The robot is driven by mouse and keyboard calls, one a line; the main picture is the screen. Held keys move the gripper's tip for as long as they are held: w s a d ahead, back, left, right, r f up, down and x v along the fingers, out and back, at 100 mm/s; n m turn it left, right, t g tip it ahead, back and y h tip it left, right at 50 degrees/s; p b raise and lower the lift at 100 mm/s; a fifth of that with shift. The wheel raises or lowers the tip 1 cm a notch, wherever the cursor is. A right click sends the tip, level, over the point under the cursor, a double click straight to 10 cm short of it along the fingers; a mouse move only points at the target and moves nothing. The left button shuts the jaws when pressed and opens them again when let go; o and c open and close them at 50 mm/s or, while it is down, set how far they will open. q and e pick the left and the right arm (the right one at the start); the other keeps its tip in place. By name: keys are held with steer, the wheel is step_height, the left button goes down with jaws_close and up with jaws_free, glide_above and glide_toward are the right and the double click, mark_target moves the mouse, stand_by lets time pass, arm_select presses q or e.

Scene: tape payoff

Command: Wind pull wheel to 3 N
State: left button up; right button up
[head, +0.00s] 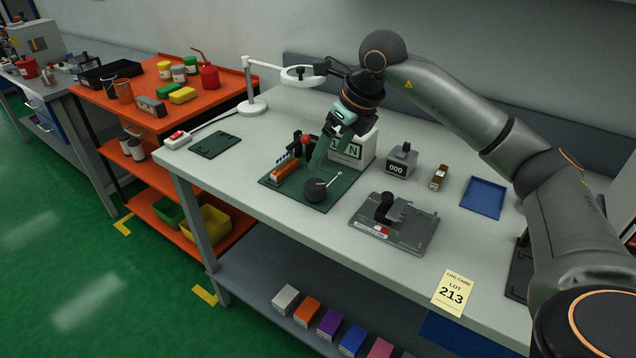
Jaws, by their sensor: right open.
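A dark green base plate (272,182) lies on the grey bench. A black round wheel (316,191) stands near its front right, with a thin white pointer rising to the right. An orange block (285,170) and a red ball-topped part (306,140) are at its back left. A white box with a green-framed display (362,146) stands behind; an "N" reads on it, and the figure beside it is partly hidden by my gripper. My right gripper (316,162) is open, pointing down above the plate, behind and above the wheel, apart from it. My left gripper is out of view.
A grey counter box (401,161) reads 000. A grey fixture (393,225) with a black handle stands right of the plate. A blue tray (483,197) is farther right. A white ring lamp (297,75) stands behind.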

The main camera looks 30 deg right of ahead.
mark_target(316, 185)
steer(key=x, duration=0.3)
steer(key=d+x, duration=0.1)
steer(key=x, duration=0.6)
steer(key=shift+w+d+f, duration=0.15)
steer(key=shift+f, duration=0.2)
steer(key=shift+w+f, duration=0.25)
steer(key=shift+f, duration=0.35)
steer(key=shift+c, duration=0.4)
steer(key=c, duration=1.3)
steer(key=shift+h, duration=0.3)
steer(key=shift+m, duration=0.3)
